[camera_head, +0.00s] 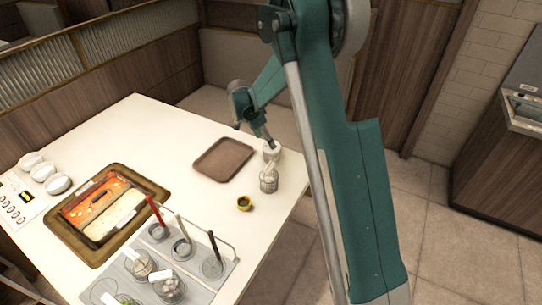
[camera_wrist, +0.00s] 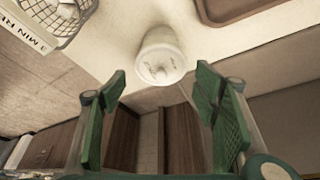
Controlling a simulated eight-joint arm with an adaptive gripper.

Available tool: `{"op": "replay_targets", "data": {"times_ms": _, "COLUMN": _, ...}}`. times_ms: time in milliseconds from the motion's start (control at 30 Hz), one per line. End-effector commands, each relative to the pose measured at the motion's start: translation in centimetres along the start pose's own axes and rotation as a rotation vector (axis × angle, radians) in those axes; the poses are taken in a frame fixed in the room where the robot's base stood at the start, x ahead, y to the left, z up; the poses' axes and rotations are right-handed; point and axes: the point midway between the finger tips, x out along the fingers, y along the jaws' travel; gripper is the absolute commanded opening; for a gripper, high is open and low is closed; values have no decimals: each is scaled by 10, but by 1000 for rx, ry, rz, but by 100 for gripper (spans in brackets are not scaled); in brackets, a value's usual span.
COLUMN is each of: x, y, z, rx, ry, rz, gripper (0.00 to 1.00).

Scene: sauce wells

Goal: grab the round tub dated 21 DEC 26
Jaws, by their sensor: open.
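A white round tub (camera_wrist: 160,57) stands near the table edge, straight ahead of my gripper (camera_wrist: 160,85) in the wrist view. Dark marks show on its pale face, but I cannot read a date. My gripper is open and empty, with one green finger on each side of the tub's line and the tub beyond the fingertips. In the head view the tub (camera_head: 272,152) is at the table's far right edge. My gripper (camera_head: 265,137) is just above and behind it, partly hard to make out there.
A brown tray (camera_head: 222,160) lies to the left. A small yellow-rimmed item (camera_head: 244,203), a rack of jars (camera_head: 205,262) and a divided hot pot (camera_head: 150,188) are nearer.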

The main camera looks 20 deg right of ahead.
Motion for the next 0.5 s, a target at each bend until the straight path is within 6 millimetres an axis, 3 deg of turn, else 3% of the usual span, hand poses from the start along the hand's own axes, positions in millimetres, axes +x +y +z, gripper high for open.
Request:
{"op": "replay_targets", "data": {"times_ms": 267, "x": 6, "y": 0, "z": 0, "rx": 0, "ry": 0, "rz": 0, "gripper": 61}}
{"op": "replay_targets", "data": {"times_ms": 500, "x": 33, "y": 0, "z": 0, "rx": 1, "ry": 0, "rz": 0, "gripper": 61}}
